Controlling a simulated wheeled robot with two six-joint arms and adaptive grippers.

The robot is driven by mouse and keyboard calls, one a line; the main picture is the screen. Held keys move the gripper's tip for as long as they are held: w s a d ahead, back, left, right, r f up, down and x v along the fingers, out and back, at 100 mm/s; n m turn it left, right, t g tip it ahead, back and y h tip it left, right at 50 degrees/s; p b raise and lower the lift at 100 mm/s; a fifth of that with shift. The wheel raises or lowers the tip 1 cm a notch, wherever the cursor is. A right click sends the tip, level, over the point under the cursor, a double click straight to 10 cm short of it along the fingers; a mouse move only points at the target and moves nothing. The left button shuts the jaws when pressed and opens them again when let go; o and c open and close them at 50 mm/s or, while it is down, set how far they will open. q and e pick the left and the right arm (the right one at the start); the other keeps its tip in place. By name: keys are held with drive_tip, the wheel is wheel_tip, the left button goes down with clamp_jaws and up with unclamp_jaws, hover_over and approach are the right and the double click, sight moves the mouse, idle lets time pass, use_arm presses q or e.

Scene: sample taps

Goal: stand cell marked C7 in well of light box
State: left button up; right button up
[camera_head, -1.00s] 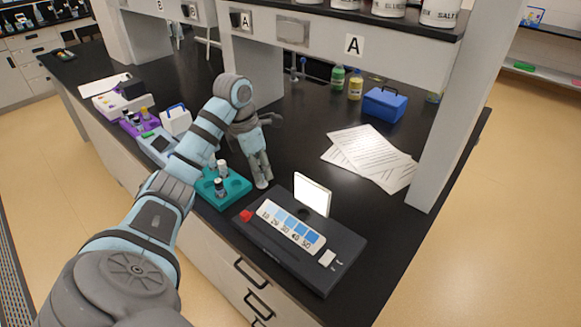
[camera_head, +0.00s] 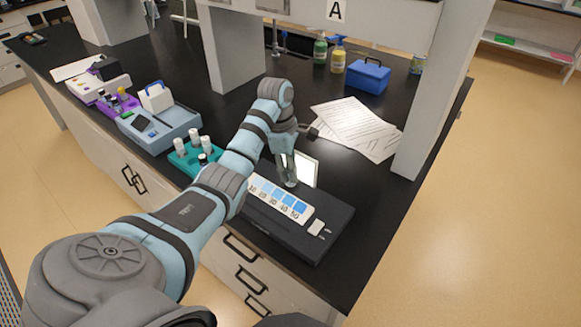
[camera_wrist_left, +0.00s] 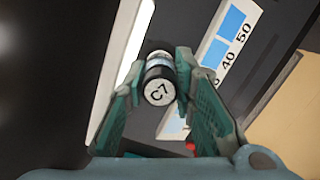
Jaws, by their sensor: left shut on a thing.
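My left gripper (camera_head: 290,182) is shut on the cell marked C7 (camera_wrist_left: 159,88). In the left wrist view the cell's white cap with black C7 faces the camera, between the two teal fingers. In the head view the fingers point down over the black light box (camera_head: 310,235), close in front of its lit white panel (camera_head: 307,170). The cell is hard to make out there. The well is hidden by the gripper, and I cannot tell whether the cell touches the box. My right gripper is not in view.
A teal rack (camera_head: 184,160) with several white-capped cells stands left of the light box. A blue-grey instrument (camera_head: 172,128) is farther left. Papers (camera_head: 357,128) lie behind on the right, with a blue case (camera_head: 369,76) beyond. A grey post (camera_head: 430,120) rises at the right.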

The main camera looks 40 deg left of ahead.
use_arm(q)
drive_tip(key=shift+r, duration=0.2)
drive_tip(key=shift+a, duration=0.1)
drive_tip(key=shift+f+b, duration=0.45)
drive_tip(key=shift+f, duration=0.4)
drive_tip(key=shift+f+b, duration=0.35)
drive_tip(key=shift+f, duration=0.25)
drive_tip(key=shift+w, duration=0.1)
